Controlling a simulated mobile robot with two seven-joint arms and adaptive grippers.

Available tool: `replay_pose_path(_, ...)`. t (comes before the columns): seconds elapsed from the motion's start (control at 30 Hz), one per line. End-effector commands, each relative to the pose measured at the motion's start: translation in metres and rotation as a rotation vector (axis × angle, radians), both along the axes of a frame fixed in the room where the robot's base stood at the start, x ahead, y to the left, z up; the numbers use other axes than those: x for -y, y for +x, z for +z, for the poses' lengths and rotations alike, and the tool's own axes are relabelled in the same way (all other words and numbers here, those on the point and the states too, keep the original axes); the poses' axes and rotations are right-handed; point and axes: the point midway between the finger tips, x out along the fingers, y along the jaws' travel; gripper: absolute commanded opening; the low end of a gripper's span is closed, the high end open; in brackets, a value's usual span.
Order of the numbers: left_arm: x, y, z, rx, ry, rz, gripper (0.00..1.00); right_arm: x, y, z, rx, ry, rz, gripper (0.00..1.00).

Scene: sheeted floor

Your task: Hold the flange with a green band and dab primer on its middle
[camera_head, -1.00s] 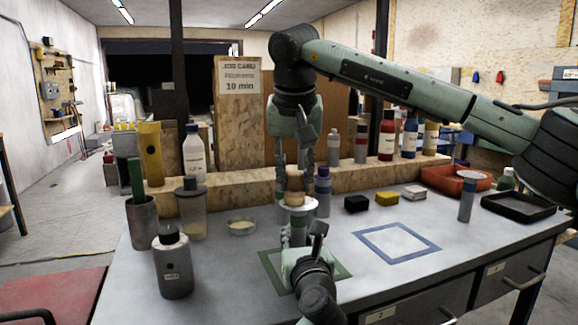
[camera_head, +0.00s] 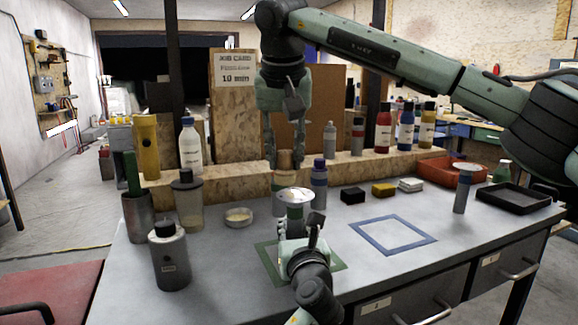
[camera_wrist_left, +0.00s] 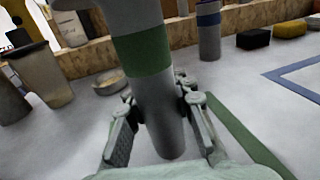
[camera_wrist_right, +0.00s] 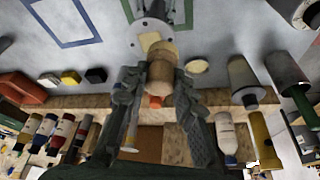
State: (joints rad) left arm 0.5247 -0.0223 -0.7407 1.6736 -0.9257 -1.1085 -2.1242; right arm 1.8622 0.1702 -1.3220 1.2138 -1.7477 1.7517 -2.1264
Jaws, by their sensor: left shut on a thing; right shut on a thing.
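The flange (camera_head: 294,196) with a green band stands upright, its pale round disk on top. My left gripper (camera_head: 293,246) is shut on its grey stem above the green square (camera_head: 270,262). The green band (camera_wrist_left: 145,52) shows above the fingers in the left wrist view. In the right wrist view, a cream patch (camera_wrist_right: 150,40) lies on the middle of the disk. A shallow dish (camera_head: 239,220) holds something cream-coloured.
An empty blue square (camera_head: 407,245) is marked on the table to the right. Small black (camera_head: 353,194) and yellow (camera_head: 383,189) blocks lie behind it. Another flange (camera_head: 462,192) stands near the black tray (camera_head: 513,197). Bottles and cups crowd the left side.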

Motion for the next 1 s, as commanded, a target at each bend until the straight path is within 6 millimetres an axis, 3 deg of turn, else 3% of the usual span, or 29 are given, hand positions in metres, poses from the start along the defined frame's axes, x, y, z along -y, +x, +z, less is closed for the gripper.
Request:
replay_pose_path(0.53, 0.000, 0.000, 0.001, 0.001, 0.000, 0.000, 0.00, 0.000, 0.000, 0.049, 0.001, 0.001, -0.002, 0.03)
replay_pose_path(1.0, 0.000, 0.000, 0.001, 0.001, 0.000, 0.000, 0.00, 0.001, 0.000, 0.053, 0.000, 0.000, -0.001, 0.03)
